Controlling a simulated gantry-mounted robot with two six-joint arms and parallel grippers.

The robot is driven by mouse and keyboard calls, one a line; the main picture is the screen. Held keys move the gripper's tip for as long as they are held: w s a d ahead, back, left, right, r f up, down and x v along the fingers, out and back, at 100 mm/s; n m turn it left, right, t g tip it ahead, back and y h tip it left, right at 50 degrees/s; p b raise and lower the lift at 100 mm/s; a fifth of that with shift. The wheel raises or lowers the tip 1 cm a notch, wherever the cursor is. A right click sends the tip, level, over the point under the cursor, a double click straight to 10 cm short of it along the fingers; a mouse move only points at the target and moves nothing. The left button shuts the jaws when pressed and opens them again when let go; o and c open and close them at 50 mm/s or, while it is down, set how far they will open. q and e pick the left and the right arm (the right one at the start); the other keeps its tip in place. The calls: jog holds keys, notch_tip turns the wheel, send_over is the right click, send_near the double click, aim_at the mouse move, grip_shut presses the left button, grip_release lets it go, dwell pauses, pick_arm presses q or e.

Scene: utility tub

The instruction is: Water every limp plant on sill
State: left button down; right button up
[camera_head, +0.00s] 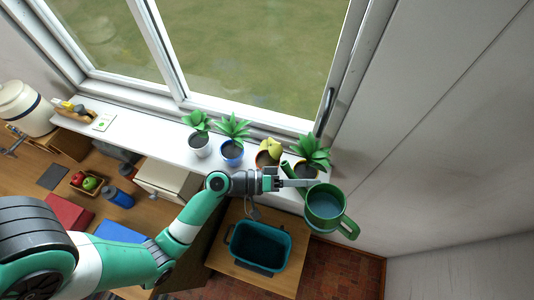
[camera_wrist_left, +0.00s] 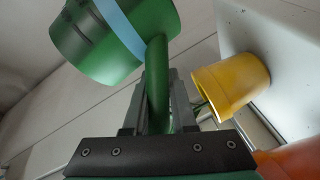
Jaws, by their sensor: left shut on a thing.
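My left gripper (camera_head: 306,183) is shut on a green bar of the green watering can (camera_head: 326,205), and the wrist view shows the bar (camera_wrist_left: 157,75) between the fingers. The can hangs in front of the sill's right end; bluish water shows inside. My right gripper is out of view.
A teal tub (camera_head: 258,247) sits below the sill on a wooden surface. A fruit basket (camera_head: 85,183), blue bottle (camera_head: 118,197) and red box (camera_head: 68,212) lie at left. The window handle (camera_head: 325,110) and right wall (camera_head: 420,130) bound the can's area.

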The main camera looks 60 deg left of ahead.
pick_arm(q)
jog(key=shift+a+n, duration=0.15)
jog(key=shift+n, duration=0.15)
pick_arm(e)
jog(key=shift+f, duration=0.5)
pick_arm(q)
jog(key=shift+s+a+n+t+h+b, duration=0.1)
jog(key=shift+a+n+t+h+b, duration=0.3)
jog(key=shift+b, duration=0.75)
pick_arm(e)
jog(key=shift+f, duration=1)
pick_arm(q)
jog(key=shift+a+r+n+t+b, duration=0.2)
jog(key=shift+r+n+t+b, duration=0.1)
jog(key=shift+n+b, duration=0.1)
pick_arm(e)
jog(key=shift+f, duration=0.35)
pick_arm(q)
jog(key=shift+s+a+r+n+t+b, duration=0.1)
jog(key=shift+a+r+n+t+b, duration=0.25)
jog(key=shift+b, duration=0.5)
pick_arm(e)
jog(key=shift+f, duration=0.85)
pick_arm(q)
jog(key=shift+a+r, duration=0.1)
jog(key=shift+r, duration=0.25)
